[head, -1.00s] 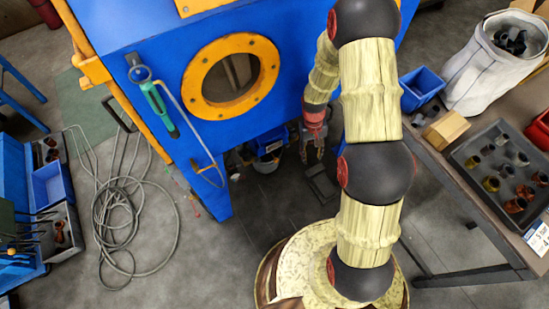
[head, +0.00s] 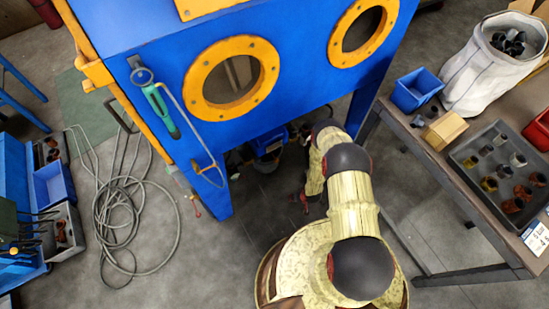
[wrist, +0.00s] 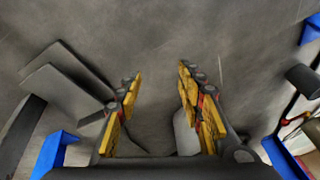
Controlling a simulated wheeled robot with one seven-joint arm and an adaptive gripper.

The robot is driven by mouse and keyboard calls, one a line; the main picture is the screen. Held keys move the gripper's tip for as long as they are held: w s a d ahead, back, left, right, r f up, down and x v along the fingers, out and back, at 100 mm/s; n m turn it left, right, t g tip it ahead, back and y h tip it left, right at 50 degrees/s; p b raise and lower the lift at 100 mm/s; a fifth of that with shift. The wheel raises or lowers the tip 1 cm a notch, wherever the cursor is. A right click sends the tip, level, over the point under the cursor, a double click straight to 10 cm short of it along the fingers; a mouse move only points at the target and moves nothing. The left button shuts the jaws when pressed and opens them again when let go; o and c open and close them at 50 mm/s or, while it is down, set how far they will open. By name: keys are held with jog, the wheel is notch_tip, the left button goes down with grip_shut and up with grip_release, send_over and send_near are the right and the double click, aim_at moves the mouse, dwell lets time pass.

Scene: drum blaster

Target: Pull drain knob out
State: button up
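The blue blasting cabinet (head: 290,95) with orange-ringed round ports stands ahead of my arm. I cannot pick out the drain knob with certainty in either view. The dim area under the cabinet holds a bucket-like item (head: 265,145), partly shaded. My gripper (wrist: 158,85) is open in the wrist view, its yellow-padded fingers spread with only grey floor between them. In the head view my arm reaches low beside the cabinet's underside, and the gripper is mostly hidden behind the arm links.
Grey flat plates (wrist: 62,82) lie left of the fingers, and a dark cylinder (wrist: 303,80) is at right. A workbench (head: 425,150) with a blue bin (head: 416,90) stands right. A coiled hose (head: 125,220) lies on the floor at left.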

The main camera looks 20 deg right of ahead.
jog(key=a+f+t, duration=0.3)
jog(key=f, duration=0.1)
jog(key=m+t+y, duration=0.2)
jog(key=t+y, duration=0.1)
jog(key=t, duration=0.8)
send_near(277, 161)
jog(key=d+x, duration=0.1)
jog(key=x, duration=0.4)
jog(key=shift+a+f+b+x, duration=0.2)
jog(key=shift+b+x, duration=0.2)
jog(key=shift+x, duration=0.95)
jog(key=shift+a+f+b+x, duration=0.1)
jog(key=shift+f+b+x, duration=0.2)
jog(key=shift+x, duration=1.05)
jog(key=shift+a+f+b+x, duration=0.15)
jog(key=shift+b+x, duration=0.3)
jog(key=shift+x, duration=0.9)
jog(key=shift+s+r, duration=0.1)
jog(key=shift+r, duration=0.05)
jog(key=shift+c, duration=0.9)
jog(key=c, duration=0.7)
grip_shut()
